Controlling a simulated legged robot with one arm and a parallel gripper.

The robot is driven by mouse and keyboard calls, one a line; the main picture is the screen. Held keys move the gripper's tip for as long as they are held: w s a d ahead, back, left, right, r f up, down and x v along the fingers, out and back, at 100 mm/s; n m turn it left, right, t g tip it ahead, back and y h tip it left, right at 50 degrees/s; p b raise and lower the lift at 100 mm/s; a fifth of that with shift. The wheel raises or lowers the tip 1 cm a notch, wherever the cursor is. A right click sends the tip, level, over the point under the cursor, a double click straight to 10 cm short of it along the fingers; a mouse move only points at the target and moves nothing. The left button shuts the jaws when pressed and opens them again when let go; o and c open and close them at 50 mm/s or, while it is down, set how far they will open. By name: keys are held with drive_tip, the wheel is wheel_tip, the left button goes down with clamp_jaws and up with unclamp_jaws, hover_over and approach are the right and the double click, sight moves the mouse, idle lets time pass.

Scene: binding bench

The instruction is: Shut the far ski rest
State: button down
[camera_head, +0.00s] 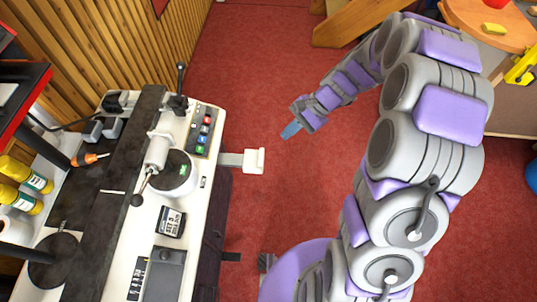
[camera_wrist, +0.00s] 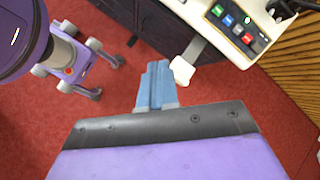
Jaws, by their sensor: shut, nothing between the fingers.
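The far ski rest (camera_head: 254,160) is a white block on a flat grey bar (camera_head: 231,159) that sticks out from the bench's right side. It is swung or drawn out over the red floor. My gripper (camera_head: 291,130) has blue fingers, shut and empty, to the right of the rest and a little farther away in the head view. In the wrist view the fingers (camera_wrist: 157,72) point toward the bench side; I cannot tell whether they touch the rest.
The white binding bench (camera_head: 205,180) fills the left, with a button panel (camera_head: 205,125) and a lever (camera_head: 180,78) on top. A dark bar (camera_head: 232,257) sticks out nearer, partly hidden by my body. Red floor (camera_head: 260,60) is clear beyond the rest. A wooden table (camera_head: 490,20) stands far right.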

drive_tip(key=w+d+f+m+t+y, duration=0.1)
drive_tip(key=w+d+f+m, duration=0.15)
drive_tip(key=f, duration=0.65)
drive_tip(key=w+d+f+m+t, duration=0.15)
drive_tip(key=w+f+m, duration=0.25)
drive_tip(key=f, duration=0.5)
drive_tip(key=w+d+f+m+y, duration=0.1)
drive_tip(key=w+d+f+m, duration=0.25)
drive_tip(key=f, duration=0.55)
drive_tip(key=a+f, duration=0.3)
drive_tip(key=a, duration=0.3)
drive_tip(key=a+f+b, duration=0.1)
drive_tip(key=a+f, duration=0.2)
drive_tip(key=a, duration=0.4)
drive_tip(key=shift+w+a+f, duration=0.15)
drive_tip(key=shift+w+f, duration=0.15)
drive_tip(key=shift+w, duration=0.05)
